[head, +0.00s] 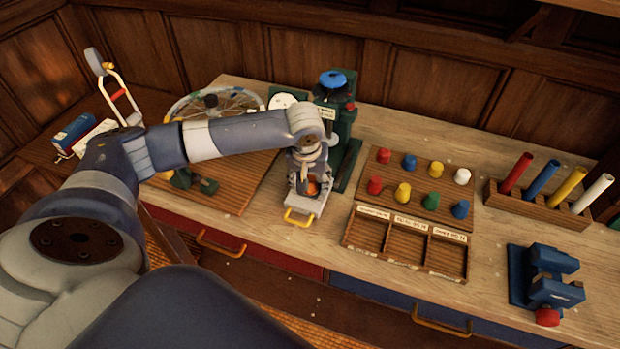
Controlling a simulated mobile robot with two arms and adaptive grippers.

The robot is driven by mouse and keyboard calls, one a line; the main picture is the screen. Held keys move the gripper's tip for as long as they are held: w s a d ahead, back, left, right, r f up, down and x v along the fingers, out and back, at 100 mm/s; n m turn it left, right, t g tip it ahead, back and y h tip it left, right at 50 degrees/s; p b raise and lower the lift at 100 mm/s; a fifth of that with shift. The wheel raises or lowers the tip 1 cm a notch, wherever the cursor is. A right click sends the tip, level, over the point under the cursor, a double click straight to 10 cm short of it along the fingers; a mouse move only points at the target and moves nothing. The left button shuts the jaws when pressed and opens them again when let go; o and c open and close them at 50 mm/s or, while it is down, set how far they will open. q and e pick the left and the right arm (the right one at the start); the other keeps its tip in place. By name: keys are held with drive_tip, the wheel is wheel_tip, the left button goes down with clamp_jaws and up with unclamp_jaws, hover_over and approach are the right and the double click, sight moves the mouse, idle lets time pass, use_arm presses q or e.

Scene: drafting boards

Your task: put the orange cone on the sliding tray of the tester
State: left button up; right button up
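The tester (345,128) is a dark green stand with a blue wheel on top, at the back middle of the bench. Its sliding tray (305,206) is pale grey, with a yellow handle at the front, and sticks out toward me. My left gripper (311,187) points down over the tray. The orange cone (312,188) shows between its fingers, at or just above the tray. The fingers hide most of the cone, and I cannot tell whether they grip it or whether it touches the tray. My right gripper is not in view.
A peg board (418,187) with several coloured cones stands right of the tray, behind a three-part wooden box (405,245). Farther right are a rack of coloured tubes (540,205) and a blue vise (540,275). A spoked wheel (215,103) lies behind my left arm.

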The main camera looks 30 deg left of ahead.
sight(308, 199)
use_arm(q)
drive_tip(key=b+v, duration=0.1)
drive_tip(key=v, duration=1.1)
drive_tip(key=shift+r, duration=0.2)
